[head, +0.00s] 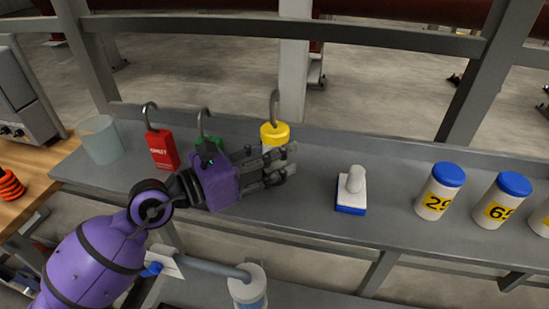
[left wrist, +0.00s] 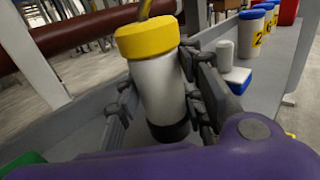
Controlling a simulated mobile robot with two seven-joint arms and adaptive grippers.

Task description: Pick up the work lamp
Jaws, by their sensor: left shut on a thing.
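The work lamp (head: 274,134) is a silvery-grey cylinder with a yellow top, a dark base and a grey hook above. In the head view it stands upright at the back of the grey shelf, its lower body partly hidden by my fingers. My left gripper (head: 280,165) reaches it from the left with its fingers around the body. In the left wrist view the lamp (left wrist: 158,88) sits between the two finger sets, below the yellow top, and the gripper is shut on it. I cannot tell whether its base touches the shelf. My right gripper is not in view.
On the grey shelf (head: 310,208), a red padlock (head: 162,150), a partly hidden green padlock (head: 208,146) and a translucent cup (head: 100,139) stand left. A white-and-blue brush (head: 352,190) and blue-lidded jars (head: 437,192) stand right. A raised lip runs along the back.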

